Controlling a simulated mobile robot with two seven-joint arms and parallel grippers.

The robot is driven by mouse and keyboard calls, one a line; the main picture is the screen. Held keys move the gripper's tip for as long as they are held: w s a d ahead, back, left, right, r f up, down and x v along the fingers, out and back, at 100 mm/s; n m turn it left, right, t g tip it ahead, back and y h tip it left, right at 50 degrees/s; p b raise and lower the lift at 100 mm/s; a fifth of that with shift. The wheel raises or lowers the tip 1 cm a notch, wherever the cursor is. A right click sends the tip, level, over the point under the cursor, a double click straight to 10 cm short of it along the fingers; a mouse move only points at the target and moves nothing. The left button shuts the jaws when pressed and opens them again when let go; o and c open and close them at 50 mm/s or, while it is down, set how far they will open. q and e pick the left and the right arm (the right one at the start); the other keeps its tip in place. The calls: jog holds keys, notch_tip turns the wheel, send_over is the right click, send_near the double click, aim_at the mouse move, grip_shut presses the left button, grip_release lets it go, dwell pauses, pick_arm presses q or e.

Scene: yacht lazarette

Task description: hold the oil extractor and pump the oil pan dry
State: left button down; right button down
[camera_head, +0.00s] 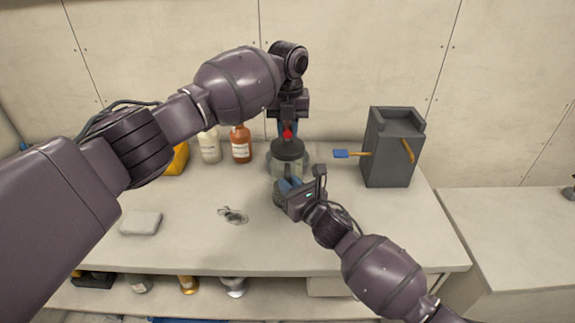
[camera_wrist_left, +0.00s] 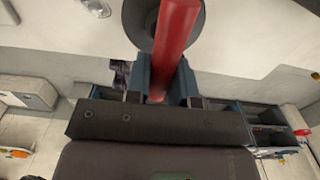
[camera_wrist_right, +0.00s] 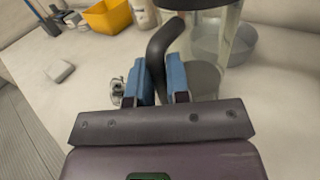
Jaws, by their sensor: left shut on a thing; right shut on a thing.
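The oil extractor stands on the bench, with a dark lid (camera_head: 288,149) and a clear body (camera_head: 287,170). Its red pump handle (camera_wrist_left: 178,40) rises between the fingers of my left gripper (camera_wrist_left: 165,92), which is shut on it above the lid. In the head view, my left gripper (camera_head: 287,128) comes down from above. My right gripper (camera_wrist_right: 162,85) is shut on the extractor's curved black side handle (camera_wrist_right: 165,38). A round grey pan (camera_wrist_right: 240,45) shows beside the clear body in the right wrist view. The extractor hides part of it, and its contents cannot be made out.
White and brown bottles (camera_head: 241,147) and a yellow container (camera_head: 178,160) stand at the back left. A folded cloth (camera_head: 141,222) and a small metal item (camera_head: 233,215) lie in front.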

pick_arm(q)
jog(key=c, duration=0.8)
grip_release()
jog(key=shift+c, duration=0.2)
pick_arm(e)
jog(key=shift+a+r, duration=0.1)
pick_arm(q)
jog(key=shift+r, duration=0.1)
jog(key=shift+r, duration=0.1)
jog(key=shift+r, duration=3.4)
pick_arm(e)
jog(key=c, duration=1)
grip_release()
jog(key=shift+s, duration=0.1)
